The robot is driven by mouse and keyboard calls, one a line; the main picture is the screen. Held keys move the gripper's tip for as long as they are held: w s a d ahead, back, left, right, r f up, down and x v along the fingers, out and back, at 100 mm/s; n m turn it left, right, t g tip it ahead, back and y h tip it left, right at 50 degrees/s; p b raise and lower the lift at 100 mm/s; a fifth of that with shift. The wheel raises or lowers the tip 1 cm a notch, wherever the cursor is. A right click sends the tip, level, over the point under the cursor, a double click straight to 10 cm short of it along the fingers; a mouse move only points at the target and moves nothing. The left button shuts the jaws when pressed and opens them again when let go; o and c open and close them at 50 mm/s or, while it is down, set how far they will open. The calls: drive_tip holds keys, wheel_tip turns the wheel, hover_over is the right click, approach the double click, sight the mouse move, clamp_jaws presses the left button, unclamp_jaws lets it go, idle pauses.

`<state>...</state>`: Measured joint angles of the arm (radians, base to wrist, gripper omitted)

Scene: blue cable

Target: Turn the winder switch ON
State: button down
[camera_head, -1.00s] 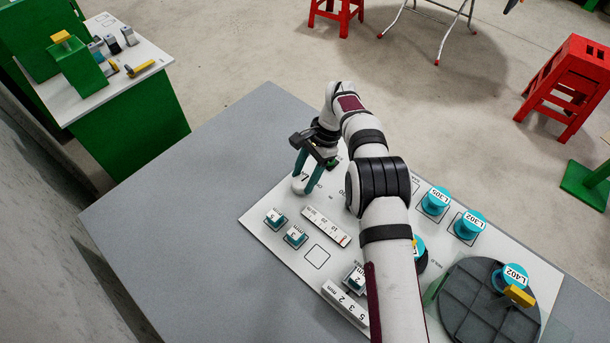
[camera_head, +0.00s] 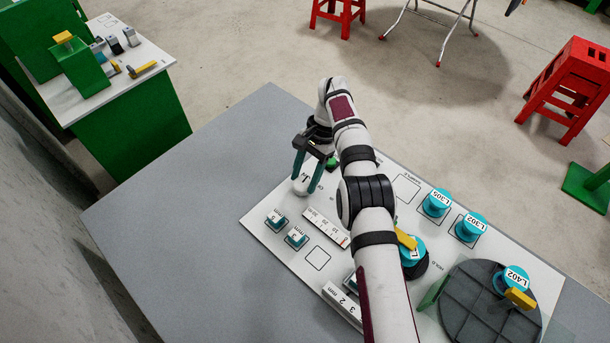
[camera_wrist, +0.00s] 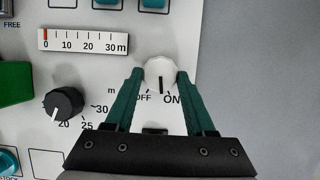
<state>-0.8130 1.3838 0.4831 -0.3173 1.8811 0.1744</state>
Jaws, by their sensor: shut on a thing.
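The winder switch (camera_wrist: 160,73) is a round white knob with a black pointer line. In the wrist view the pointer aims down between the OFF and ON labels (camera_wrist: 171,99); both labels are readable. In the head view the knob (camera_head: 302,186) is at the far-left part of the white panel. My gripper (camera_wrist: 161,78) has its two green fingers on either side of the knob, closed on it. It also shows from above in the head view (camera_head: 299,177).
A black dial (camera_wrist: 63,104) and a 0–30 m scale (camera_wrist: 84,42) are near the switch. The white panel (camera_head: 297,258) also carries teal spools (camera_head: 437,203) and a dark round turntable (camera_head: 470,307). The grey table (camera_head: 170,240) is clear to the left.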

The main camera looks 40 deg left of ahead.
drive_tip(key=shift+c, duration=1.2)
unclamp_jaws()
wheel_tip(320, 180, up, 4)
drive_tip(key=shift+f, duration=0.25)
drive_tip(key=w+d+r, duration=0.4)
drive_tip(key=d+r, duration=0.3)
drive_tip(key=d, duration=0.3)
drive_tip(key=shift+w+d+r, duration=0.2)
drive_tip(key=shift+d+r, duration=0.1)
drive_tip(key=shift+d, duration=0.1)
wheel_tip(320, 180, up, 4)
drive_tip(key=t, duration=0.4)
hover_over(299, 185)
drive_tip(key=f, duration=1.5)
drive_tip(key=shift+w+d+f, duration=0.1)
drive_tip(key=shift+w+f, duration=0.1)
drive_tip(key=shift+f, duration=0.1)
